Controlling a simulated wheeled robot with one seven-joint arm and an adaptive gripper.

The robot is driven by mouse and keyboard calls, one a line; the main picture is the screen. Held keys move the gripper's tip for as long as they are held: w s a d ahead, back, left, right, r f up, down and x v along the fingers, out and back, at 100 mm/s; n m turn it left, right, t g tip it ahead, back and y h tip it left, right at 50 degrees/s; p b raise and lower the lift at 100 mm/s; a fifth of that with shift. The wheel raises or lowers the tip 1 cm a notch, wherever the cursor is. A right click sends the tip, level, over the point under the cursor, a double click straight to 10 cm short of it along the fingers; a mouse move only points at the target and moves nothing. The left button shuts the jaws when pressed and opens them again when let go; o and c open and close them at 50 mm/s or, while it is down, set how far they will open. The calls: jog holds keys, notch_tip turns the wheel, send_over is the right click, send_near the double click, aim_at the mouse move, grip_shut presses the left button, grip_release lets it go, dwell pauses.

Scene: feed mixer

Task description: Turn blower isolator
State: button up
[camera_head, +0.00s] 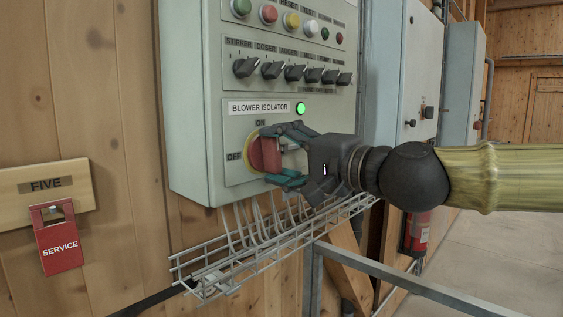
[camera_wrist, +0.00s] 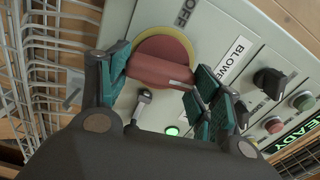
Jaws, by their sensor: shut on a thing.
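The blower isolator is a red rotary handle (camera_head: 268,155) on a yellow disc (camera_head: 251,150), low on the grey control panel. ON is marked above it and OFF to its left. A label (camera_head: 259,108) reading BLOWER ISOLATOR and a lit green lamp (camera_head: 300,108) are above. My gripper (camera_head: 284,157) is at the handle with its fingers on either side, shut on it. In the wrist view the red handle (camera_wrist: 160,72) lies between the teal finger pads, over the yellow disc (camera_wrist: 182,42). The fingers partly hide the handle.
A row of black selector knobs (camera_head: 295,72) and coloured buttons (camera_head: 268,14) sit higher on the panel (camera_head: 188,120). A wire cable tray (camera_head: 215,275) runs just below. A metal rail (camera_head: 400,278) crosses the lower right. A red SERVICE tag (camera_head: 57,240) hangs at left.

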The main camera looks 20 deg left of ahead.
jog(key=shift+m+b, duration=0.3)
jog(key=shift+m, duration=0.4)
jog(key=o, duration=1)
jog(key=shift+d, duration=0.1)
jog(key=shift+v, duration=5.95)
